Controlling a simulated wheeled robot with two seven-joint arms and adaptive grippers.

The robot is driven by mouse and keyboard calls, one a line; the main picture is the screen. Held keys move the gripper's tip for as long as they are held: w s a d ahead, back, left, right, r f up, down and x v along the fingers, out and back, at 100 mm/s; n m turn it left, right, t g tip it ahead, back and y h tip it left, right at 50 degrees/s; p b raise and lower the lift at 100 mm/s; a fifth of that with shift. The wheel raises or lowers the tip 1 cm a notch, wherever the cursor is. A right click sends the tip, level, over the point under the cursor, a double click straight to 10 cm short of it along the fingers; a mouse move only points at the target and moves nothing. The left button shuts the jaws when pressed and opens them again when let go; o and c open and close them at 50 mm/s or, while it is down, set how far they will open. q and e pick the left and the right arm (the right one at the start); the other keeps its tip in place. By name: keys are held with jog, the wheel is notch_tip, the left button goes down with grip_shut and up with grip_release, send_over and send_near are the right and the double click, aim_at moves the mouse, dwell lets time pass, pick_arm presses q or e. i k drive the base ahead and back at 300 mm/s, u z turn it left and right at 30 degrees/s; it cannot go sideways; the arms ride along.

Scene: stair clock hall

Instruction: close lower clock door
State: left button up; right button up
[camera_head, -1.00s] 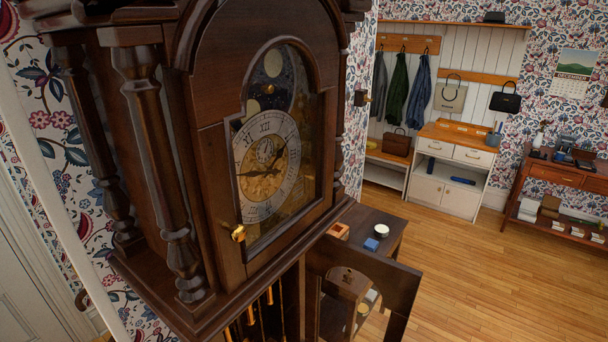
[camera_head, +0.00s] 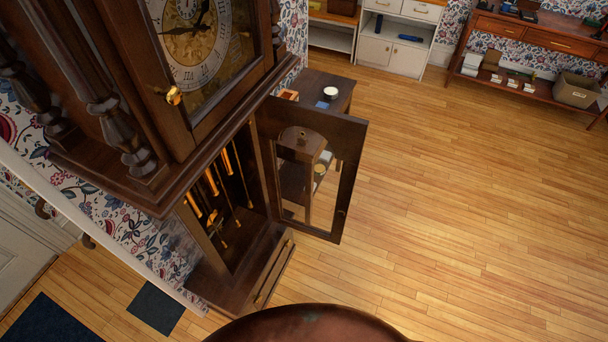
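The lower clock door (camera_head: 343,185) is a dark wooden frame with a glass pane. It stands swung open to the right of the clock's lower case (camera_head: 240,262). The open case shows several brass weights and rods (camera_head: 222,177) inside. The upper dial door (camera_head: 170,120) with its brass knob (camera_head: 174,95) looks shut above it. The lower door's free edge hangs over the floor, and its hinge side is by the case. Neither of my grippers shows in the view.
A dark side table (camera_head: 335,84) with small items stands behind the open door. A rounded reddish-brown top (camera_head: 310,325) fills the bottom edge. Wooden floor (camera_head: 450,220) is clear to the right. Dark mats (camera_head: 155,308) lie at lower left.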

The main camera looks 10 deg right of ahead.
aim_at(347, 134)
jog(key=z, duration=2.15)
jog(key=i, duration=3.2)
jog(key=u, duration=4.5)
